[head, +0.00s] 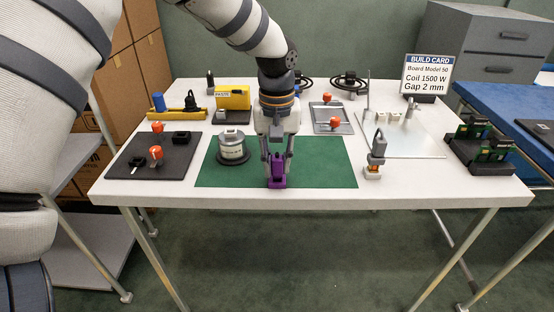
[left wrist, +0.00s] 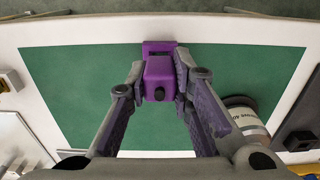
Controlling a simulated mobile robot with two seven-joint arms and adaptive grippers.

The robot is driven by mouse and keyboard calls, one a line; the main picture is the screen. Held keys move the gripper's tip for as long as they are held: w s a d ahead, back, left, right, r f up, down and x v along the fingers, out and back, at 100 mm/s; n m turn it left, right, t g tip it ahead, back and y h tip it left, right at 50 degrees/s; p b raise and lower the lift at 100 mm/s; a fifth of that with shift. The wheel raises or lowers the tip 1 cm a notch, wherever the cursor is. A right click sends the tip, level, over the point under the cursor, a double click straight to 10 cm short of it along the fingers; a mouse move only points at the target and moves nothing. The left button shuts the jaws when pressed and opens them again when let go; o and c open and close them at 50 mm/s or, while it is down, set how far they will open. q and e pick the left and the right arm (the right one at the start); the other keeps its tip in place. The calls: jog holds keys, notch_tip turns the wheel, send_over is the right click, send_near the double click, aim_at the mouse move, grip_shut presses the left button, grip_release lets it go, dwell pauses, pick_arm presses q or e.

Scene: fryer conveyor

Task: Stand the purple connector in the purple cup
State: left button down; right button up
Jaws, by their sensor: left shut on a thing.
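My left gripper (head: 277,158) is shut on the purple connector (head: 277,162), which it holds upright with the fingers pointing down. The purple cup (head: 277,184) is directly below it, at the front edge of the green mat (head: 331,174). In the left wrist view the connector (left wrist: 159,72) sits between the fingertips (left wrist: 160,80), and part of the purple cup (left wrist: 158,47) shows behind it. The connector's lower end is hidden, so I cannot tell how deep it sits in the cup. My right gripper is not in view.
A round white-and-grey coil (head: 233,146) stands left of the gripper on the mat. A dark tray (head: 136,167) with orange-knobbed parts lies at the left. A grey tool (head: 375,155) stands right of the mat. The mat between gripper and grey tool is clear.

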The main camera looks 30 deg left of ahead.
pick_arm(q)
jog(key=shift+f, duration=0.85)
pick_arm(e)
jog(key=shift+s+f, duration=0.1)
pick_arm(q)
jog(key=c, duration=1.3)
grip_release()
jog(key=shift+c, duration=0.2)
jog(key=shift+r+p, duration=0.3)
jog(key=shift+r, duration=2.75)
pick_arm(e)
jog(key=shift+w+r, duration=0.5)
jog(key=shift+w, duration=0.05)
